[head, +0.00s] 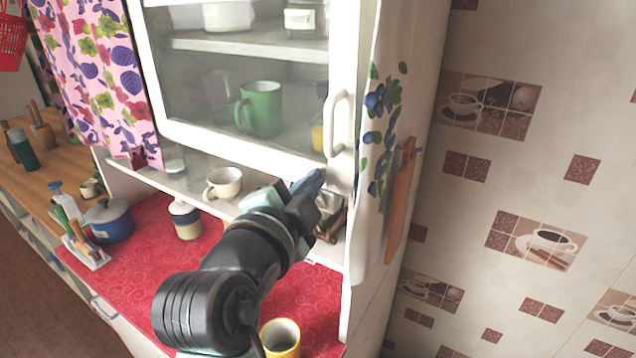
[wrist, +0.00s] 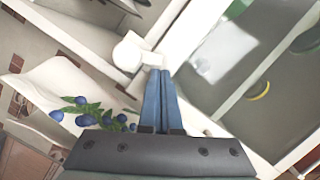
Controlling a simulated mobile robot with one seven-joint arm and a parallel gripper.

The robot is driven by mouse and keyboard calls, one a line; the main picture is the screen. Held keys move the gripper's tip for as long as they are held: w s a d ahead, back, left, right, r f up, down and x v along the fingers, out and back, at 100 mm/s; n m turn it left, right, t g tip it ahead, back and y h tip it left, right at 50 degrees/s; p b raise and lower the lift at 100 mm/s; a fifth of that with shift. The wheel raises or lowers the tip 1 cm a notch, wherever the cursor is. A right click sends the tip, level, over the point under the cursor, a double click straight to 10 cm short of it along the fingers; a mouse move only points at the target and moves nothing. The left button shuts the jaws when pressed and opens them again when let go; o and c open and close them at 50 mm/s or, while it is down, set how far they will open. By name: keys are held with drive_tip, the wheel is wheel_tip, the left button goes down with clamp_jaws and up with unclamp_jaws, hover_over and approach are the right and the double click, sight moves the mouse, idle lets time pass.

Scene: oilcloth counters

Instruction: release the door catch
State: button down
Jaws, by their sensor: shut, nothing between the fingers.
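The glazed cabinet door (head: 240,150) has a white frame and looks closed. A white arched handle (head: 338,122) stands on its right side. My gripper (head: 308,182) is just below the door's lower right corner, under the handle. In the wrist view my gripper's blue fingers (wrist: 158,80) are together and empty. Their tips are close to a white rounded fitting (wrist: 128,52) by the white door frame (wrist: 205,52). I cannot tell whether this fitting is the catch or the handle's end, or whether the fingers touch it. No separate catch is clear in the head view.
A green mug (head: 262,108) stands behind the glass. A white cup (head: 224,182) is on the shelf below the door. A yellow mug (head: 280,338) is on the red oilcloth.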

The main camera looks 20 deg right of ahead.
drive_tip(key=w+n+g, duration=0.1)
drive_tip(key=n, duration=0.1)
drive_tip(key=w+a+f+n+g, duration=0.1)
drive_tip(key=n, duration=0.2)
drive_tip(key=w+a+n+g+h+p, duration=0.1)
drive_tip(key=n, duration=0.1)
drive_tip(key=shift+a+f+n, duration=0.15)
drive_tip(key=shift+n, duration=0.25)
drive_tip(key=shift+s, duration=0.15)
